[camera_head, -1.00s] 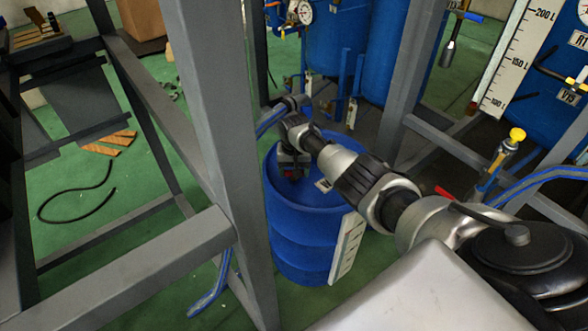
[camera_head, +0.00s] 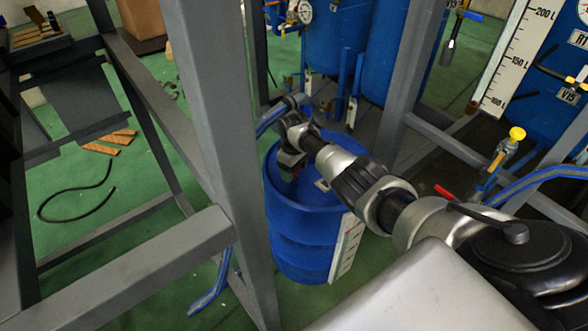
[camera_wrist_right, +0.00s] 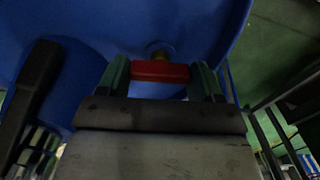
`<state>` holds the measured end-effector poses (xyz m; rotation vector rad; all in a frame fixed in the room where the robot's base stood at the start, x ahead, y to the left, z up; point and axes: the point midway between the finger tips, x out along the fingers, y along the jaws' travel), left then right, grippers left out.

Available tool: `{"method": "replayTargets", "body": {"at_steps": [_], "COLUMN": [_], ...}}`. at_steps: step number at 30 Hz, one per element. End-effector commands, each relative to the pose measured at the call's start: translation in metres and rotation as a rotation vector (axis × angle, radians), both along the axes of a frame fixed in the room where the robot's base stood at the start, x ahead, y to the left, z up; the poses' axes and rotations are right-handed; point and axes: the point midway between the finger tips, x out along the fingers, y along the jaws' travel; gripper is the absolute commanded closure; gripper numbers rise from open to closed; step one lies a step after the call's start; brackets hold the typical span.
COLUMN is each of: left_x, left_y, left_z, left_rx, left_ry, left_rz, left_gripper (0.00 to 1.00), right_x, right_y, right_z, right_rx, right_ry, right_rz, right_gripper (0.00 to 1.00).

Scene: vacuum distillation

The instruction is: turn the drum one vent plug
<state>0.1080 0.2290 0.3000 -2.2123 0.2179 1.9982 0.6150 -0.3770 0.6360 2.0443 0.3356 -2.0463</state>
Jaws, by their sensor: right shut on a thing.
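The blue drum (camera_head: 300,231) stands upright on the green floor behind the grey frame post, with a white level scale (camera_head: 346,246) on its side. My right arm reaches over the drum top. My right gripper (camera_head: 289,166) is at the drum's top, small and partly hidden by the wrist. In the right wrist view, the gripper's two green-grey fingers (camera_wrist_right: 159,80) are shut on a red vent plug handle (camera_wrist_right: 160,71). My left gripper is not in view.
A grey steel post (camera_head: 222,120) stands close left of the drum. Blue tanks (camera_head: 340,40) stand behind it. A yellow-topped valve (camera_head: 516,134) and a blue hose (camera_head: 545,174) are at right. A black hose (camera_head: 80,211) lies on open green floor at left.

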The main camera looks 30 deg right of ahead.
Motion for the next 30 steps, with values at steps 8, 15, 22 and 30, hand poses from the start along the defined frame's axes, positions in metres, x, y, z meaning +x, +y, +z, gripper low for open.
{"method": "replayTargets", "body": {"at_steps": [8,15,22,30], "left_x": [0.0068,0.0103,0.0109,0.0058], "left_y": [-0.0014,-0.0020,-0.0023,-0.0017], "left_z": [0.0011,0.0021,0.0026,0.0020], "left_rx": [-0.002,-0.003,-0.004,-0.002], "left_ry": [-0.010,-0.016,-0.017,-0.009], "left_rz": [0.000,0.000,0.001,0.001], "left_gripper": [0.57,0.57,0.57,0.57], "right_x": [0.0008,0.0009,0.0009,0.0011], "right_y": [0.0003,0.0003,0.0003,0.0003], "right_z": [0.0007,0.0010,0.0012,0.0013], "right_rx": [0.001,0.002,0.002,0.002], "right_ry": [-0.003,-0.004,-0.004,-0.004], "right_rz": [0.176,0.256,0.278,0.278], "right_gripper": [0.58,0.58,0.58,0.58]}}
